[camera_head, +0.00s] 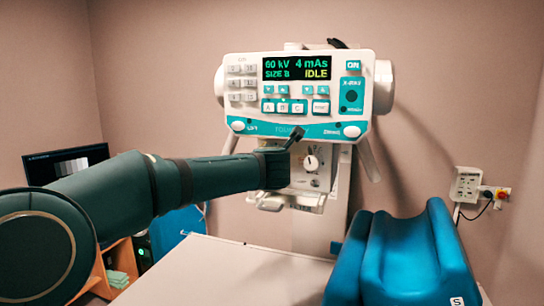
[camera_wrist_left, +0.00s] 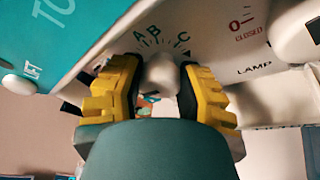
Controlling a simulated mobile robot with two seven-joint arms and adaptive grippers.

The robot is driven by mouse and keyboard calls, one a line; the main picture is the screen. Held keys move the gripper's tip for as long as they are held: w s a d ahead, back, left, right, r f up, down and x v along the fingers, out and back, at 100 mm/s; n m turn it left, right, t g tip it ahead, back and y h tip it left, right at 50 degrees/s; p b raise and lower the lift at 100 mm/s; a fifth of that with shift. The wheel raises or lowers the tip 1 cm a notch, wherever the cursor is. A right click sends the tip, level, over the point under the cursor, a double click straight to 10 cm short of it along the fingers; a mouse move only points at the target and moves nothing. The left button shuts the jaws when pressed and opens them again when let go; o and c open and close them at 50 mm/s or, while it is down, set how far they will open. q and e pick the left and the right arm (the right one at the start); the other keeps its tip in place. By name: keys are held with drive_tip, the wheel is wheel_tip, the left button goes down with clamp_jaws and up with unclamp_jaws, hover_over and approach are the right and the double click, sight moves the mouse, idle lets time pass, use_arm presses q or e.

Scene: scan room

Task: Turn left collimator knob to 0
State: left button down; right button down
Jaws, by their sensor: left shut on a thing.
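The left collimator knob (camera_wrist_left: 162,74) is pale and rounded, on the light collimator panel (camera_wrist_left: 215,45). Tick marks and the letters A, B and C arc above it in the left wrist view. My left gripper (camera_wrist_left: 160,88) has its yellow-padded fingers on both sides of the knob, shut on it. Which mark the knob points to cannot be told. In the head view my left gripper (camera_head: 287,143) reaches the panel under the console and hides this knob. My right gripper is not in view.
A white knob (camera_head: 311,162) shows just right of my gripper. A red 0 with CLOSED (camera_wrist_left: 240,26) is printed right of the held knob. The console (camera_head: 300,95) reads IDLE above. A blue padded support (camera_head: 400,260) stands at front right, beside a pale tabletop (camera_head: 220,275).

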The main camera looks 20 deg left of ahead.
use_arm(q)
drive_tip(key=shift+n, duration=0.4)
drive_tip(key=c, duration=0.5)
unclamp_jaws()
drive_tip(key=shift+a, duration=0.1)
drive_tip(key=shift+c, duration=0.2)
drive_tip(key=shift+s, duration=0.25)
drive_tip(key=v, duration=1.1)
drive_tip(key=shift+s+r, duration=0.2)
